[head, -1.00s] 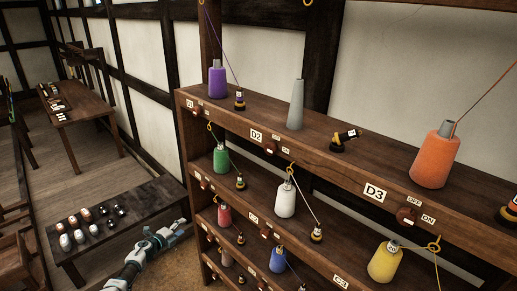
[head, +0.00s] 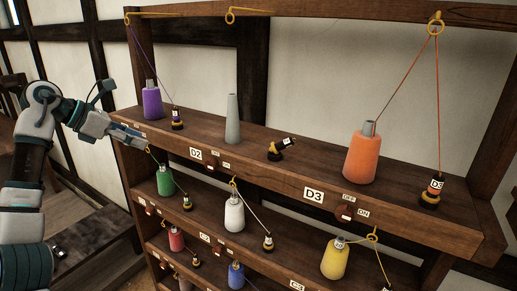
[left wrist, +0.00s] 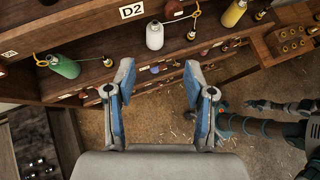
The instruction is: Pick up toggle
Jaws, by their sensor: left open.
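Small red-brown switches sit on the shelf fronts; one at D3 (head: 345,212) has OFF and ON labels. I cannot tell for sure which thing is the toggle. A dark fitting (head: 281,149) with a tilted top stands on the top shelf between the grey cone and the orange spool. My left gripper (head: 147,143) is by the left end of the top shelf's front edge, below the purple spool. In the left wrist view its jaws (left wrist: 158,85) are apart and empty, with the lower shelves beyond. A teal and dark arm, apparently my right, shows there, its gripper (left wrist: 228,118) small and unclear.
The wooden rack (head: 260,178) fills the middle and right, carrying a purple spool (head: 152,103), grey cone (head: 233,122), orange spool (head: 361,155) and others below. Threads run up to yellow loops (head: 436,24). A dark bench (head: 92,240) is at lower left.

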